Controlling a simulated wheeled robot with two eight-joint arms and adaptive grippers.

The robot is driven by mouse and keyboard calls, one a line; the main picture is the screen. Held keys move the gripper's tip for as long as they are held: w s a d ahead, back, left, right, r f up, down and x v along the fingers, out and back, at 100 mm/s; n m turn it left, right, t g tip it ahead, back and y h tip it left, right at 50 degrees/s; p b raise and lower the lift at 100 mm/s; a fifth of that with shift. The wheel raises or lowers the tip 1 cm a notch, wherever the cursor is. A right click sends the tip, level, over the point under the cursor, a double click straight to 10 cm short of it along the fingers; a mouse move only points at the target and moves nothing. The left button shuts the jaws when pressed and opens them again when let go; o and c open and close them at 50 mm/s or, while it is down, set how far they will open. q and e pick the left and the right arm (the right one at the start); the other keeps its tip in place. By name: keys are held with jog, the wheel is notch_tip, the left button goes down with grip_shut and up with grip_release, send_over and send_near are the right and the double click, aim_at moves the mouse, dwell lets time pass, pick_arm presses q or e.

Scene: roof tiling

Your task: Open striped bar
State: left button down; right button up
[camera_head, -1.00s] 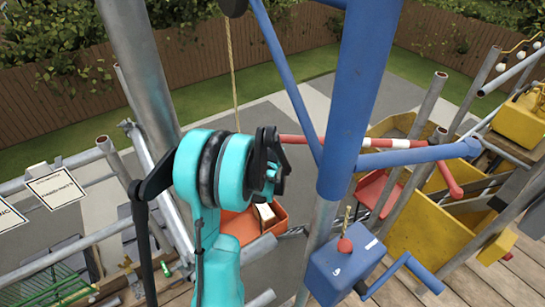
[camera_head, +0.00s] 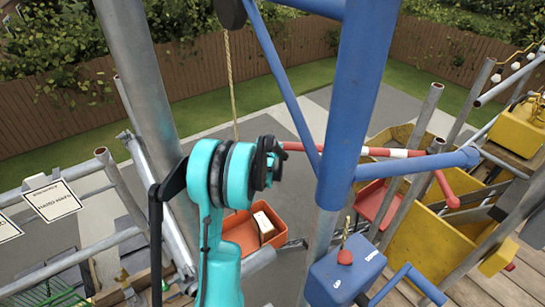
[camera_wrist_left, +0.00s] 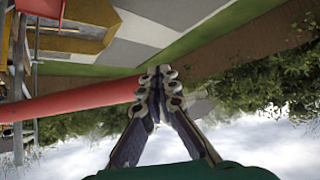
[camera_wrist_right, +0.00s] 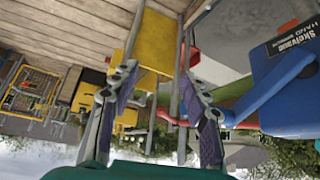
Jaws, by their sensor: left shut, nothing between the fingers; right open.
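The striped bar (camera_head: 395,153) is red and white and runs nearly level behind the blue post, with a red bent piece at its right end. Its left end reaches the black end of my teal left arm. My left gripper's fingers are hidden there. In the left wrist view the closed fingertips of my left gripper (camera_wrist_left: 160,78) are at the end of a red bar (camera_wrist_left: 80,101); I cannot tell whether they touch. My right gripper (camera_wrist_right: 157,82) shows only in its wrist view, with fingers apart and nothing between them.
A blue post (camera_head: 350,110) with a diagonal brace stands close right of my left arm. A blue hand winch (camera_head: 345,272) with a crank is below it. An orange tub (camera_head: 241,236) lies behind my arm. Yellow containers (camera_head: 425,230) and grey scaffold poles crowd the right side.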

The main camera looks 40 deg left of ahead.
pick_arm(q)
jog(key=w+a+m+h, duration=0.1)
jog(key=w+a, duration=0.4)
jog(key=w, duration=0.4)
jog(key=w+a+m+t+p, duration=0.1)
jog(key=w+a, duration=0.4)
jog(key=w, duration=0.5)
jog(key=shift+a+h+p, duration=0.15)
jog(key=shift+h+p, duration=0.15)
jog(key=shift+h, duration=0.1)
jog(key=v, duration=1.2)
